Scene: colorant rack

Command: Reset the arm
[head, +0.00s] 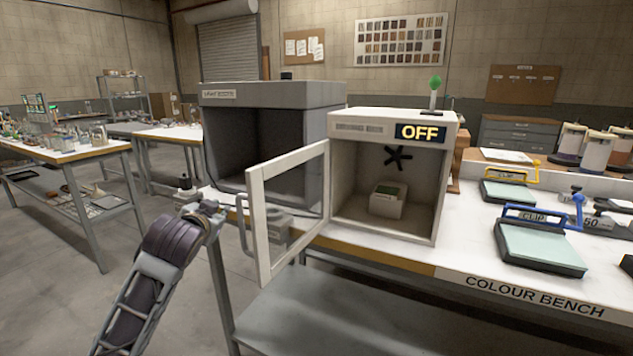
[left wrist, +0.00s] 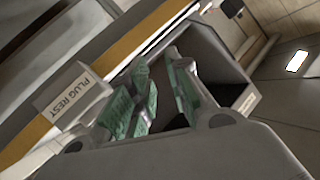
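My left arm comes in from the lower left in the head view. Its wrist end is beside the open glass door (head: 288,212) of the white cabinet (head: 343,228), in front of the bench edge; the fingers are hard to make out there. In the left wrist view my left gripper (left wrist: 158,97) has its two green-padded fingers apart, with nothing held between them. A block labelled PLUG REST (left wrist: 72,93) is to the left of the fingers. My right gripper is in neither view.
The white cabinet shows OFF and holds a small block (head: 386,204). A grey booth (head: 270,92) stands behind its door. Clip boards (head: 540,246) lie on the colour bench (head: 470,262) at the right. Open floor (head: 165,245) lies left of the bench.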

